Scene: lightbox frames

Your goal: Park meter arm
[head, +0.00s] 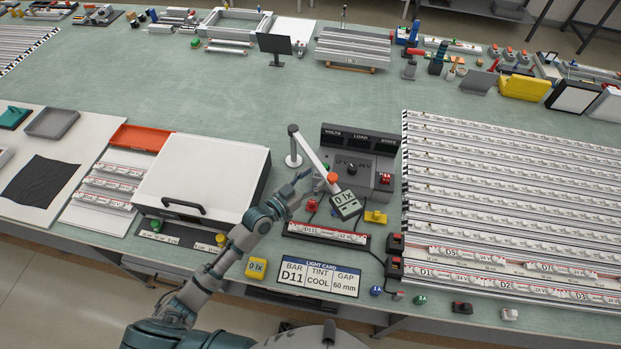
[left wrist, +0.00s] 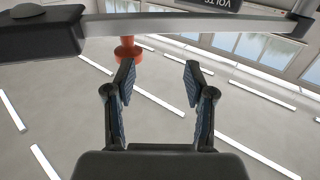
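My left gripper (head: 303,180) is just left of the knob, below the bar. In the left wrist view my left gripper (left wrist: 158,78) is open with nothing between its fingers. There the bar (left wrist: 190,24) crosses the top, and the orange knob (left wrist: 127,50) is beyond the left fingertip. Contact cannot be told. My right gripper is not in view.
A white-lidded case (head: 205,175) lies left. A labelled bar (head: 326,234) and light card (head: 318,278) lie in front. A rack of light bars (head: 500,200) fills the right.

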